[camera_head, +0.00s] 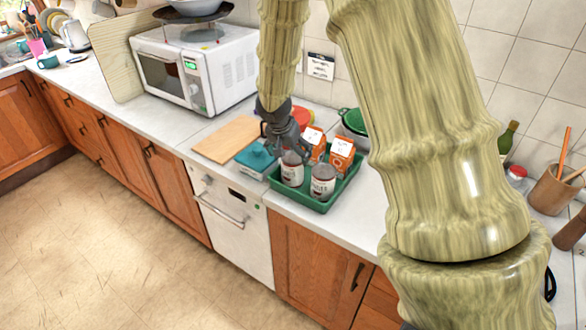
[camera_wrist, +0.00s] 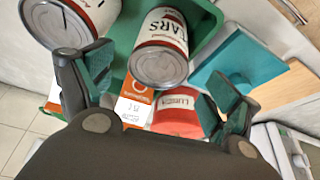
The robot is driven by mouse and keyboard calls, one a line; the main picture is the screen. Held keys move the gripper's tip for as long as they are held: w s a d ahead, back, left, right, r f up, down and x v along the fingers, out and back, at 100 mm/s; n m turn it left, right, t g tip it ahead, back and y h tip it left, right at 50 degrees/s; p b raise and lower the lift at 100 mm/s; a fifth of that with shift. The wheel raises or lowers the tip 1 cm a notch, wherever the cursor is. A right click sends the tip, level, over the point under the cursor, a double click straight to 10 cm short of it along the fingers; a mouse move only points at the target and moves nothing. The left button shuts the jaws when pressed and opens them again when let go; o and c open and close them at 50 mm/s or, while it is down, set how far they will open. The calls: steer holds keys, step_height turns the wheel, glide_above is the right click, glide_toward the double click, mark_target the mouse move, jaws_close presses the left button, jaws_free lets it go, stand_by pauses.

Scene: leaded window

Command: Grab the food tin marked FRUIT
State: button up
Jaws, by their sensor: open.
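Two tins with white and dark red labels stand in a green tray (camera_head: 330,203): a left tin (camera_head: 292,170) and a right tin (camera_head: 323,182). In the wrist view, one tin (camera_wrist: 160,52) has a label ending in "ARS", its start cut off; the other tin (camera_wrist: 72,20) is at the top left, its word unreadable. I cannot read FRUIT on either. My gripper (camera_head: 277,133) is above the tray's back left part. In the wrist view, its fingers (camera_wrist: 158,88) are open and spread apart, with no tin clearly held between them.
Orange-and-white cartons (camera_head: 341,153) stand in the tray behind the tins. A red item (camera_wrist: 178,118) is partly hidden by my gripper. A teal box (camera_head: 255,158) and a wooden board (camera_head: 228,139) lie left of the tray. A green-lidded pot (camera_head: 352,121) stands behind it.

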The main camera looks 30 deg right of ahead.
mark_target(292, 157)
steer(key=shift+p+x, duration=0.9)
steer(key=shift+x, duration=1.4)
steer(key=shift+c, duration=0.3)
steer(key=c, duration=1.8)
steer(key=shift+r, duration=0.1)
